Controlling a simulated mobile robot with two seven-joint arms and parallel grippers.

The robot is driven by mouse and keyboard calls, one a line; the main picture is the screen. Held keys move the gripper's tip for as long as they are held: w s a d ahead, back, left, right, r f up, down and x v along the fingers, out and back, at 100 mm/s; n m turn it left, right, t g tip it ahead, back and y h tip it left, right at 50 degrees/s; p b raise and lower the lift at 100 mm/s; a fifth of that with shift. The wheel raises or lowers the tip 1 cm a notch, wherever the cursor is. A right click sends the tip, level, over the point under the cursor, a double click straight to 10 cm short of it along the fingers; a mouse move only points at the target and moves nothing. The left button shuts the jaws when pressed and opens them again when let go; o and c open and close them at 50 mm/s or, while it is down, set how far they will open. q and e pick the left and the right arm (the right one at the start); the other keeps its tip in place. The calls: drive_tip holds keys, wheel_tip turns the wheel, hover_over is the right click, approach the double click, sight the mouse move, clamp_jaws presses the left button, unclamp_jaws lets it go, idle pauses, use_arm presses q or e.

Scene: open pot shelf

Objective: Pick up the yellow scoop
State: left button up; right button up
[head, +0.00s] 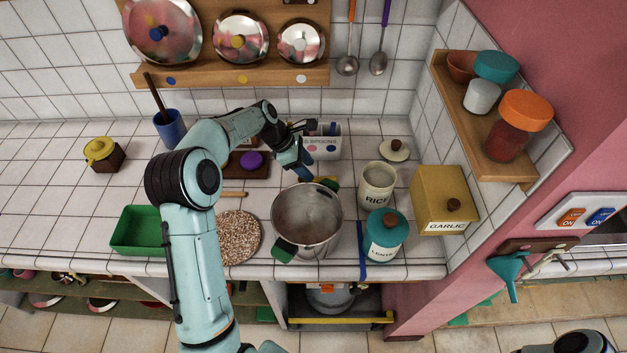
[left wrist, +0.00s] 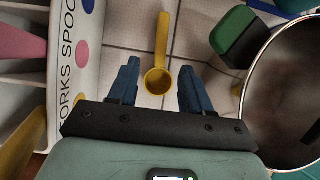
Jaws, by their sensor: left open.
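The yellow scoop (left wrist: 161,50) lies on the white tiled counter in the left wrist view, its round bowl towards me and its handle pointing away. My left gripper (left wrist: 159,68) is open, with one blue finger on each side of the scoop's bowl in the picture. Nothing is gripped. I cannot tell how far above the scoop the fingers are. In the head view my left gripper (head: 306,172) is low between the pot and the spoon box, and the scoop is mostly hidden there. My right gripper is not in view.
The steel pot (head: 307,222) with green handles stands close by; it also shows in the left wrist view (left wrist: 285,85). The forks-and-spoons box (head: 322,145) is on the other side. The rice jar (head: 377,187) and lentil jar (head: 385,240) stand right of the pot.

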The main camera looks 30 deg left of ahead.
sight(317, 178)
use_arm(q)
drive_tip(key=x, duration=0.5)
drive_tip(key=shift+r, duration=0.1)
clamp_jaws()
wheel_tip(317, 178, up, 20)
drive_tip(key=p, duration=0.2)
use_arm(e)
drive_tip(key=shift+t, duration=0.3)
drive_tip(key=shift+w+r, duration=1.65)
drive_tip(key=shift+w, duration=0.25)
